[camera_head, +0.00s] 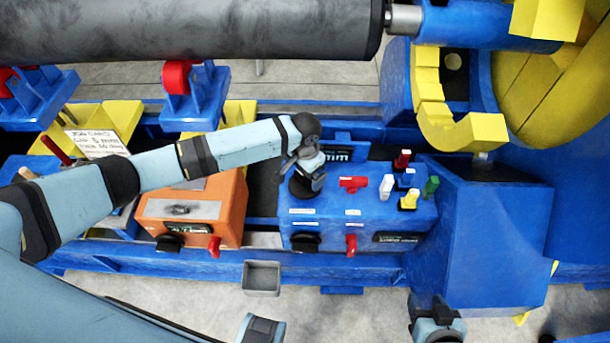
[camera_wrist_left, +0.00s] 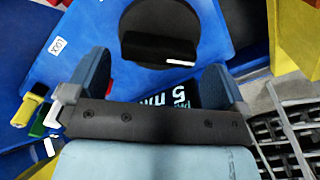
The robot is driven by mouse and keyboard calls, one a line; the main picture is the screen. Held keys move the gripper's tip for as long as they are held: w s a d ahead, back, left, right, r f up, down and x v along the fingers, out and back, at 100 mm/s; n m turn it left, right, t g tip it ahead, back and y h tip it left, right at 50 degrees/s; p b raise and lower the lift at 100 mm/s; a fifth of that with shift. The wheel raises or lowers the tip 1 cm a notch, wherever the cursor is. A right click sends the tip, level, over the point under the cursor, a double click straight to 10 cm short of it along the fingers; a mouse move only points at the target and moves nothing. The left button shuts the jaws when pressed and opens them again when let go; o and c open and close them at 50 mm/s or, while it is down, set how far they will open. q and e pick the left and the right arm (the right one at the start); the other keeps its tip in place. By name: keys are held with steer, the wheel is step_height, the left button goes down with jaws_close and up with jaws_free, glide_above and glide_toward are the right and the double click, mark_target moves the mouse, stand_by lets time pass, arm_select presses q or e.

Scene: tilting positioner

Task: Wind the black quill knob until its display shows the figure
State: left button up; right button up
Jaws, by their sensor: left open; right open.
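A black knob (camera_head: 301,188) sits on top of the blue console, partly hidden by my left gripper (camera_head: 308,172). The left wrist view shows the round black knob (camera_wrist_left: 155,42), with a raised grip bar and a white mark, ahead of my fingers. My left gripper (camera_wrist_left: 155,78) is open there, its fingers apart on either side; I cannot tell whether they touch the knob. A dark display (camera_head: 338,155) with cyan figures is behind it, partly covered; in the left wrist view the display (camera_wrist_left: 183,95) shows a 5 and part of a unit. My right gripper (camera_head: 437,318) is open at the bottom edge, away from the console.
The blue console (camera_head: 330,215) carries red, white, yellow and green handles to the right of the knob. An orange box (camera_head: 228,205) with a black knob stands to its left. A grey roller (camera_head: 190,28) spans the top. A small grey bin (camera_head: 262,278) is in front.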

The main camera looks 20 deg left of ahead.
arm_select(q)
step_height(320, 180, up, 11)
steer(key=shift+f+p, duration=0.15)
steer(key=shift+p, duration=0.2)
stand_by(0.3)
steer(key=s+d+f+t+h+p, duration=0.4)
steer(key=s+d+h+p, duration=0.15)
steer(key=s+d, duration=0.35)
steer(key=s+a+r+n+t+y+p, duration=0.2)
steer(key=s+a+t+p, duration=0.4)
steer(key=s+a, duration=0.6)
steer(key=s+r+n+t, duration=0.1)
steer(key=s, duration=0.3)
steer(key=shift+a, duration=0.15)
